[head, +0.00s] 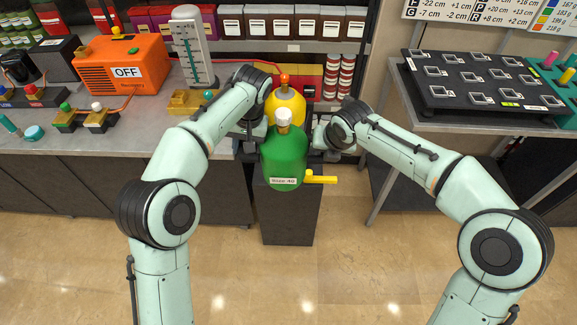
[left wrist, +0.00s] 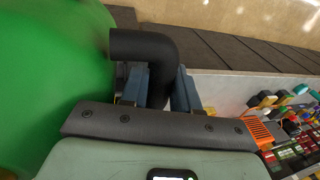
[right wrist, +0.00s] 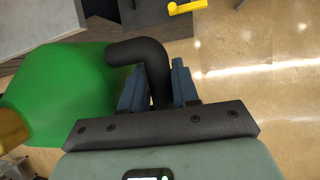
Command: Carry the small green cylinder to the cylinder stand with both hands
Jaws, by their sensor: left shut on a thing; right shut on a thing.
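The green cylinder (head: 284,158) with a white cap is upright between my two arms in the head view. A label is on its lower front. It fills the left side of the left wrist view (left wrist: 45,80) and of the right wrist view (right wrist: 65,95). My left gripper (left wrist: 160,88) is shut on a black bent handle at the cylinder's side. My right gripper (right wrist: 158,85) is shut on the other black handle. A dark grey block (head: 290,222) with a yellow lever (head: 321,180) stands below the cylinder; I cannot tell whether they touch. I cannot tell which thing is the cylinder stand.
A yellow cylinder (head: 285,103) with a red-orange cap stands just behind the green one. The left counter (head: 135,125) holds an orange box (head: 120,66) and small valves. At the right, a table (head: 470,122) carries a black panel (head: 484,80). The floor in front is clear.

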